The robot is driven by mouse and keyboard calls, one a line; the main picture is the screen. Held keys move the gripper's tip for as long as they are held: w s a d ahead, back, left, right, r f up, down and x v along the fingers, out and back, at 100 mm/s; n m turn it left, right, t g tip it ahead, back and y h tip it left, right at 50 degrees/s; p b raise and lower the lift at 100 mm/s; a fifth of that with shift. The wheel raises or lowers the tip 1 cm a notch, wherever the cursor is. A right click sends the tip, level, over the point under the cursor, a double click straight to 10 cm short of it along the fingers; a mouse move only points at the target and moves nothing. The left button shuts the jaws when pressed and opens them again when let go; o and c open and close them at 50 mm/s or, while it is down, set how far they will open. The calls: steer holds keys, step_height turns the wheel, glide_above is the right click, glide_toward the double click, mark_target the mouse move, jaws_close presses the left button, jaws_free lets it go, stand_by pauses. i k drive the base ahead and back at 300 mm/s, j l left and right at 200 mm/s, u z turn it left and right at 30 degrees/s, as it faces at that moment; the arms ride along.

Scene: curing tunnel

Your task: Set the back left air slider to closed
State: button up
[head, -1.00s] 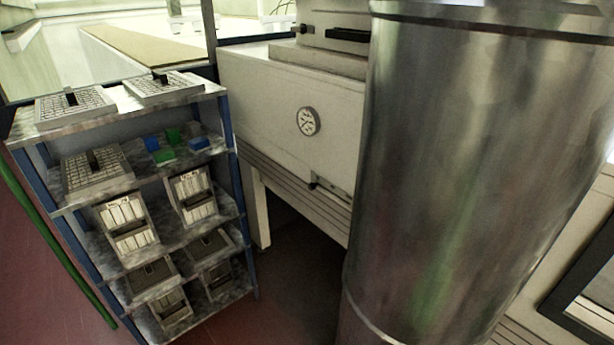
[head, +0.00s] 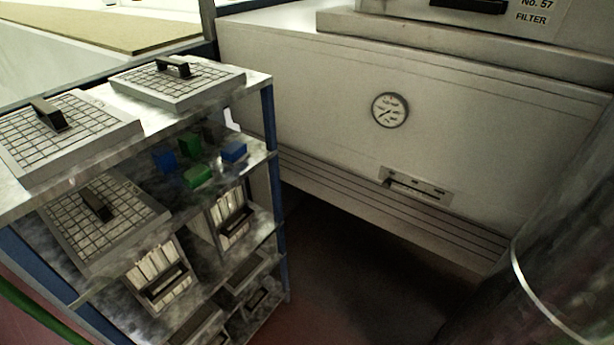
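A slider plate (head: 416,186) sits low on the side of the cream tunnel housing (head: 300,90), below a round dial gauge (head: 390,110). It has a slot with a dark knob (head: 387,183) at its left end. The markings on the plate are too small to read, so I cannot tell which end is closed or whether this is the back left slider. My gripper does not show in the head view.
A blue-framed shelf rack (head: 268,115) with gridded trays, slotted boxes and small blue and green blocks stands at the left. A large metal cylinder (head: 560,240) stands at the right. Dark floor (head: 350,270) lies open between them.

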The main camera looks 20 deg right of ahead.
mark_target(386, 184)
steer(key=i+j+u, duration=0.25)
steer(key=i, duration=0.45)
steer(key=i+j+z, duration=0.1)
steer(key=i+z, duration=0.3)
steer(key=i+j+z, duration=0.2)
steer(key=z, duration=0.2)
steer(key=i, duration=0.05)
